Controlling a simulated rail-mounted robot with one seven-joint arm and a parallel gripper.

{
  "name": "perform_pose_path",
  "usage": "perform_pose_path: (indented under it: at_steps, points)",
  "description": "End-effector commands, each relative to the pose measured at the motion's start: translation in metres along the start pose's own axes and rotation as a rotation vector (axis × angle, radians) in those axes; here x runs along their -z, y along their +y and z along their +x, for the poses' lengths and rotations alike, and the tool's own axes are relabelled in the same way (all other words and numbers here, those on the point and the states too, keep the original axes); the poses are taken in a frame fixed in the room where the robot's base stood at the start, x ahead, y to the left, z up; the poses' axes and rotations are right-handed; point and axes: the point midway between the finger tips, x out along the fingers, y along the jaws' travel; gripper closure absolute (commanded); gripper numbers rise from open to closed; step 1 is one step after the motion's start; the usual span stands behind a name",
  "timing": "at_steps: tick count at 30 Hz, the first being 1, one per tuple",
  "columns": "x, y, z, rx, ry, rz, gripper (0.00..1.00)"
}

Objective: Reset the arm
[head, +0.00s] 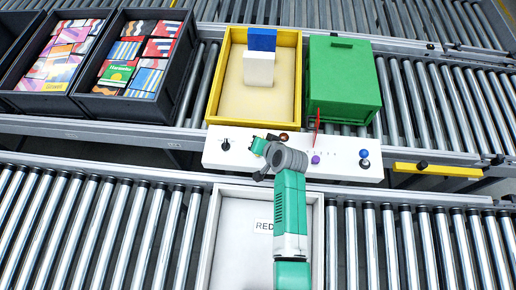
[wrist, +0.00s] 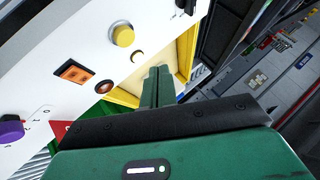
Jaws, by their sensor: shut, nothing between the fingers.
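My arm reaches over the front conveyor to the white control panel (head: 340,168). My gripper (head: 257,146) is at the panel's left half, partly hidden behind my wrist in the head view. In the wrist view, my gripper (wrist: 160,72) shows its two green fingers pressed together with nothing between them. The fingers point past the panel's edge toward the yellow tray (wrist: 186,62). I cannot tell whether they touch the panel.
A white tray (head: 228,240) lies under my arm.

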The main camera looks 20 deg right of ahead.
Motion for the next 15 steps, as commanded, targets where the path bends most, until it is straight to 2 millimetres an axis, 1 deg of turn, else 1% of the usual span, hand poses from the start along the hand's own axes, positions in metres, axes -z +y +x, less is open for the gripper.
perform_pose_path:
  at_steps: [8, 10, 11, 13, 14, 15]
  points:
    - [0.000, 0.000, 0.000, 0.000, 0.000, 0.000, 1.00]
    - [0.003, -0.003, -0.001, 0.002, 0.006, -0.005, 1.00]
    - [0.008, -0.007, -0.004, 0.005, 0.015, -0.014, 1.00]
    - [0.029, -0.030, -0.018, 0.017, 0.059, -0.057, 1.00]
    - [0.043, -0.044, -0.027, 0.025, 0.087, -0.084, 1.00]
    - [0.063, -0.067, -0.043, 0.038, 0.134, -0.125, 1.00]
